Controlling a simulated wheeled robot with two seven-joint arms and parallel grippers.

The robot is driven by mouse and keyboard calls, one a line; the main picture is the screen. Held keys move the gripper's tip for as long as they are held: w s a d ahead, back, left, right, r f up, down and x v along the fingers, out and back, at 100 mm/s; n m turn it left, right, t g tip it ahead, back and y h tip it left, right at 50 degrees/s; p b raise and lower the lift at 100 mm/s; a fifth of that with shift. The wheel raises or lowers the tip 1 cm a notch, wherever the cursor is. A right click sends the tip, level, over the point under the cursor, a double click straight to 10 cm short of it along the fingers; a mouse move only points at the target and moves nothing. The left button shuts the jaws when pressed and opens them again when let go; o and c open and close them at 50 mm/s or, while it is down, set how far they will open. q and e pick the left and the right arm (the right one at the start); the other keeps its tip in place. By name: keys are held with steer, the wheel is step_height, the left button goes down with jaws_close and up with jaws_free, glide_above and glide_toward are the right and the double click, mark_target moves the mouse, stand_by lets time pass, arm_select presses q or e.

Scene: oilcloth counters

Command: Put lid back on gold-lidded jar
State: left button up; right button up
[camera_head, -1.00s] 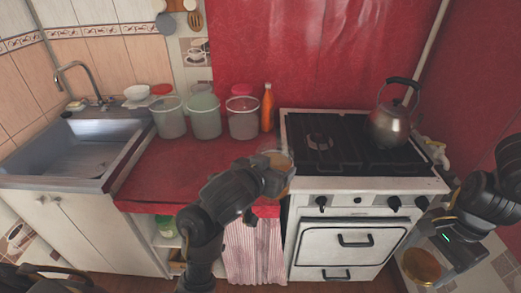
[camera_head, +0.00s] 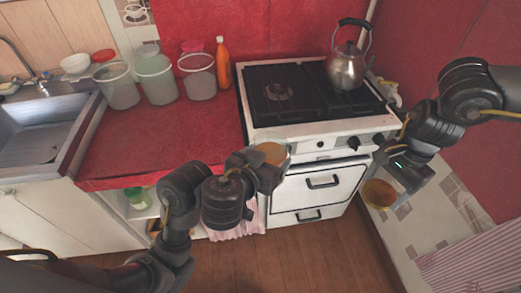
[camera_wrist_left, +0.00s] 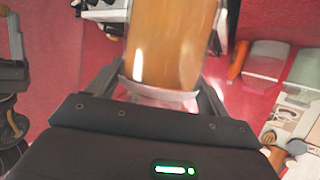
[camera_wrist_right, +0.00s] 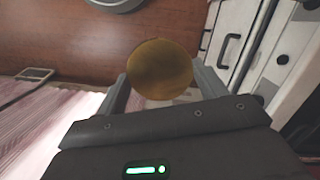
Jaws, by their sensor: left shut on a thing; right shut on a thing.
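My left gripper (camera_head: 262,166) is shut on a glass jar (camera_head: 271,152) with amber-orange contents, held up in front of the stove. In the left wrist view the jar (camera_wrist_left: 172,45) stands between the fingers, its clear base near the palm. No lid shows on the jar in the head view. My right gripper (camera_head: 396,195) is shut on a round gold lid (camera_head: 379,194), to the right of the jar and lower in the picture. In the right wrist view the lid (camera_wrist_right: 160,69) sits flat-face on between the fingertips. The jar and lid are apart.
The white stove (camera_head: 318,188) with a kettle (camera_head: 346,68) stands behind the grippers. The red counter (camera_head: 160,140) holds several clear canisters (camera_head: 158,82) and an orange bottle (camera_head: 223,62). A sink (camera_head: 42,125) is at left. Open floor (camera_head: 300,255) lies in front.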

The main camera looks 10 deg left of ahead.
steer(key=shift+r, duration=0.1)
stand_by(0.4)
steer(key=shift+w+a+r, duration=0.15)
steer(key=shift+w+r, duration=0.1)
steer(key=shift+r, duration=0.05)
steer(key=w+a+r+m+t, duration=0.1)
steer(key=a+r+m, duration=0.4)
steer(key=a, duration=0.4)
steer(key=w+a+r+m+t, duration=0.1)
steer(key=a+r+m, duration=0.4)
steer(key=a+m, duration=0.3)
steer(key=w+a+r+m, duration=0.1)
steer(key=a+r+m, duration=0.5)
steer(key=a, duration=0.4)
steer(key=shift+m+t+h, duration=0.3)
steer(key=shift+m+t, duration=0.1)
steer(key=shift+m, duration=0.2)
steer(key=shift+r, duration=0.1)
steer(key=shift+f, duration=2)
